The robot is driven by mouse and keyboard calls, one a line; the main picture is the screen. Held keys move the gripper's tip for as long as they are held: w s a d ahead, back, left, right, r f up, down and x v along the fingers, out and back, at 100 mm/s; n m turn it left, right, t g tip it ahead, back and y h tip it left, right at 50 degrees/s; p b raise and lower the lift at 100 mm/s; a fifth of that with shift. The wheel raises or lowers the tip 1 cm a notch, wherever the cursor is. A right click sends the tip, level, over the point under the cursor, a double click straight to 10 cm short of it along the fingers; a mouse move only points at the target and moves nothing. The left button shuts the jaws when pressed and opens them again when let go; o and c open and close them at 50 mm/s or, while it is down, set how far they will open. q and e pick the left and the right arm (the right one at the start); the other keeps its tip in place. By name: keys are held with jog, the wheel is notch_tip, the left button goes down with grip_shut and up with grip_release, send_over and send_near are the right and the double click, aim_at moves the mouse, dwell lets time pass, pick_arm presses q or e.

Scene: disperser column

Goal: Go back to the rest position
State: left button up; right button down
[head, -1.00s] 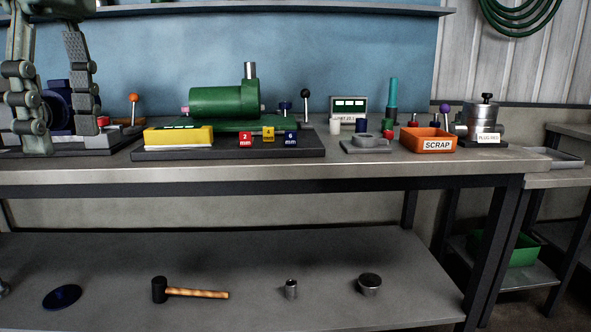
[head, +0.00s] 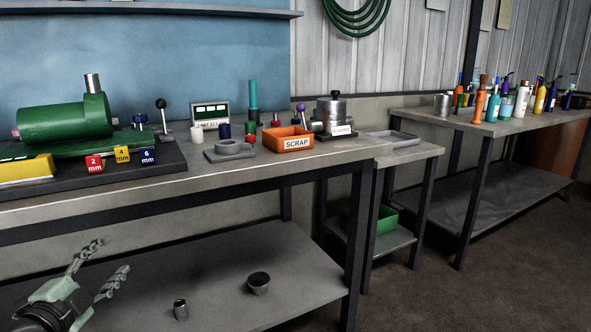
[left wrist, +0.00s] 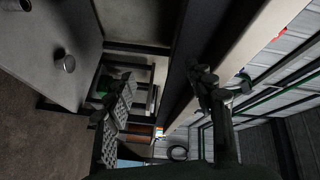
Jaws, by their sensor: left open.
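My left gripper (head: 97,270) shows at the lower left of the head view, in front of the bench's lower shelf. Its two fingers are spread apart with nothing between them. In the left wrist view the fingers (left wrist: 165,95) frame empty space, with the bench edge beside them. My right gripper is in neither view.
The bench top (head: 270,165) carries a green machine (head: 65,120), numbered blocks and an orange scrap bin (head: 288,139). Its lower shelf (head: 225,265) holds a small metal cylinder (head: 181,310) and a round cup (head: 259,283). Open floor (head: 480,280) lies at the right.

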pick_arm(q)
jog(key=s+f+n+g+y, duration=0.2)
jog(key=s+f+n, duration=0.1)
jog(key=f, duration=0.4)
jog(key=s+f+n+g+y, duration=0.1)
jog(key=s+f+n+g, duration=0.15)
jog(key=f, duration=0.35)
jog(key=s+d+f+n+g, duration=0.3)
jog(key=s+d+f+g, duration=0.1)
jog(key=s+f, duration=0.6)
jog(key=s+d+f+n+g, duration=0.4)
jog(key=s+d+f+g, duration=0.1)
jog(key=s+f, duration=0.5)
jog(key=shift+s+d+f+p, duration=0.3)
jog(key=shift+s+d+p, duration=0.15)
jog(key=shift+s+d, duration=0.2)
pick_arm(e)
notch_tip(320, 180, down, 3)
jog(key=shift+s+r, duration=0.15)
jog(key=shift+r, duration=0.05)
pick_arm(q)
jog(key=shift+n+g, duration=0.25)
